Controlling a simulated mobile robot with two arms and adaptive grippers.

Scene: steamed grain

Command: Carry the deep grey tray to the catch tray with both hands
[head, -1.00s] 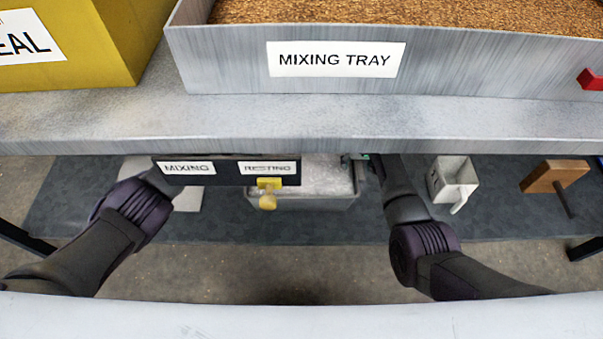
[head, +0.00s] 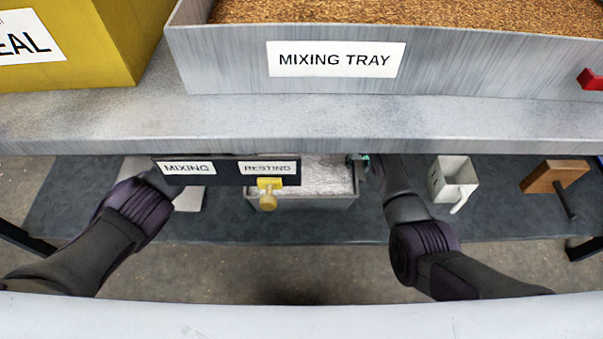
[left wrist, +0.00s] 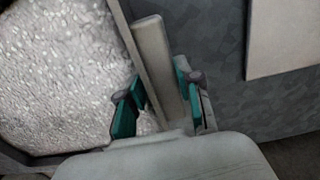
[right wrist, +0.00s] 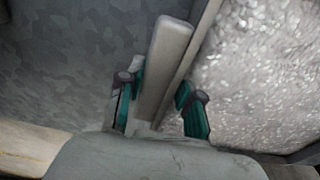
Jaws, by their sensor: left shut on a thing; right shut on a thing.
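The deep grey tray (head: 335,203) is below the counter, filled with pale, glistening grains, and partly hidden by a dark sign board. Its grey walls and a raised bar-like grip show in both wrist views. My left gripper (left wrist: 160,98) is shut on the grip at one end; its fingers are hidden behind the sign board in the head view. My right gripper (right wrist: 162,98) is shut on the grip at the opposite end; its teal fingertips show just right of the tray in the head view. I cannot pick out the catch tray.
The counter edge (head: 300,146) overhangs the tray, with the mixing tray (head: 430,75) on top. The sign board (head: 227,178) with a yellow knob hangs in front. A white container (head: 452,180) and a wooden block (head: 553,177) stand right; a pale flat panel (head: 190,198) lies left.

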